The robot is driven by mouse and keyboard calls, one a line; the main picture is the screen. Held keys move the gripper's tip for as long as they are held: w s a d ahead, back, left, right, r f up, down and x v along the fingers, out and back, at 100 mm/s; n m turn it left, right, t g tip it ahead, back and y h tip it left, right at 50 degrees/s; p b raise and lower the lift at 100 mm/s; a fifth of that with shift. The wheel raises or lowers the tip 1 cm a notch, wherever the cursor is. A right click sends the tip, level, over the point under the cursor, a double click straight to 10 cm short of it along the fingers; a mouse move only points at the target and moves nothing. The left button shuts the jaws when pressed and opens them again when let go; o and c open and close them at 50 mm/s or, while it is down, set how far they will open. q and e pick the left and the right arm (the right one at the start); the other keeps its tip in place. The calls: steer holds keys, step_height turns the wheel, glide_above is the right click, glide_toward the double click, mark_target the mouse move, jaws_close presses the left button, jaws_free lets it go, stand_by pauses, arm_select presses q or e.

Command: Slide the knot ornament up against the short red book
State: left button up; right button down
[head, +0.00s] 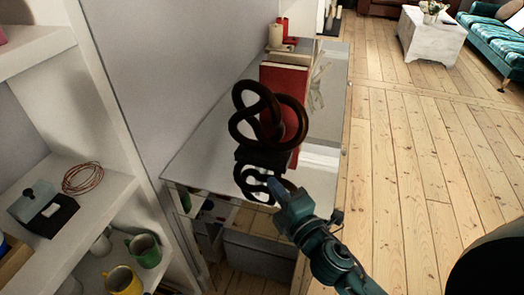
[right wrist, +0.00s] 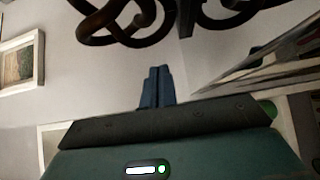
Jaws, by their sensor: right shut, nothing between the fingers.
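The knot ornament (head: 240,130) is a dark brown looped knot standing upright on a dark block base (head: 262,159). It stands on a shiny, mirror-like table top (head: 200,153), which reflects it. The red book (head: 290,84) stands upright just behind the ornament, which partly hides it; I cannot tell whether they touch. My right gripper (head: 275,185) is shut and empty, its tips low at the near side of the base; contact is unclear. In the right wrist view the closed fingers (right wrist: 156,85) point toward the knot's dark loops (right wrist: 130,22). My left gripper is not in view.
Candles (head: 276,36) and red items (head: 289,27) stand at the table's far end, and a pale decoration (head: 319,86) is right of the book. An open shelf (head: 110,190) with mugs and a box stands at left. Bare floorboards (head: 410,170) lie at right.

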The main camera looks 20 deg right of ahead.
glide_toward(257, 145)
steer(key=w+a, duration=0.2)
steer(key=a, duration=0.1)
steer(key=shift+a+p, duration=0.15)
steer(key=shift+p, duration=0.25)
steer(key=w+d, duration=0.1)
steer(key=w, duration=0.2)
steer(key=shift+d, duration=0.35)
steer(key=shift+w+d+f, duration=0.1)
steer(key=shift+w+d, duration=0.15)
steer(key=shift+w, duration=0.05)
